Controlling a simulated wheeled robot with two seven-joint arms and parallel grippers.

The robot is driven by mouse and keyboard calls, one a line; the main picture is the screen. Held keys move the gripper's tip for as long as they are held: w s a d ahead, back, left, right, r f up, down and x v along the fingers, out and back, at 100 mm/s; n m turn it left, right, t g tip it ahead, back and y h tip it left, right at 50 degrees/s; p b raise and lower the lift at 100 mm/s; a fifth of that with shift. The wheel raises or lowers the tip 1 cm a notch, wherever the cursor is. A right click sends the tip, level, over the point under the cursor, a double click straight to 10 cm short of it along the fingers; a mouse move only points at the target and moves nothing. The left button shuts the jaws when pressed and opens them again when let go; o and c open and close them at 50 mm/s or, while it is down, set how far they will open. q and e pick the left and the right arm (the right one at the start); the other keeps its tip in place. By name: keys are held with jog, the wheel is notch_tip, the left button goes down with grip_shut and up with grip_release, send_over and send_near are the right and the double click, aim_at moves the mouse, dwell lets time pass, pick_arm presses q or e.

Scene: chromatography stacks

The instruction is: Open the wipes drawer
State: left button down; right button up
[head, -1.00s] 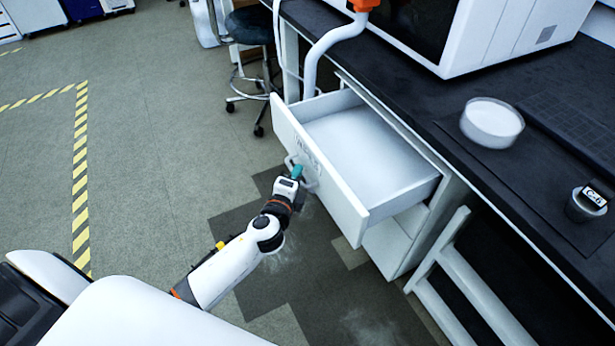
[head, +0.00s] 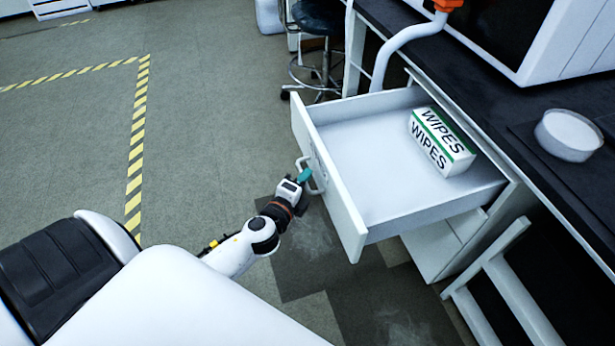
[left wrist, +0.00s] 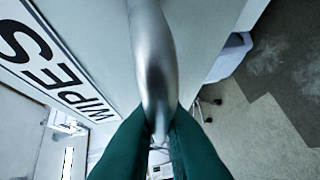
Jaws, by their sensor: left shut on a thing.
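The wipes drawer (head: 341,184) is white and stands pulled well out from under the black bench. A white and green box marked WIPES (head: 441,144) lies inside it toward the back. My left gripper (head: 305,176) is at the drawer's front, shut on its handle (head: 318,181). In the left wrist view the green fingertips (left wrist: 160,146) close around the silver bar handle (left wrist: 153,70). The drawer's WIPES label (left wrist: 60,65) shows beside it. My right gripper is not in view.
A black bench (head: 470,85) with a white machine (head: 562,45) and a round white dish (head: 568,134) is at the right. A stool (head: 318,20) stands behind the drawer. A white slanted frame (head: 500,275) is below the bench. The floor at left is clear.

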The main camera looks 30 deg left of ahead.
pick_arm(q)
jog(key=c, duration=1.5)
grip_release()
jog(key=s+d+r, duration=0.1)
jog(key=s, duration=1)
jog(key=shift+s+d+r+b, duration=0.3)
jog(key=shift+s+b, duration=0.1)
jog(key=shift+b, duration=0.05)
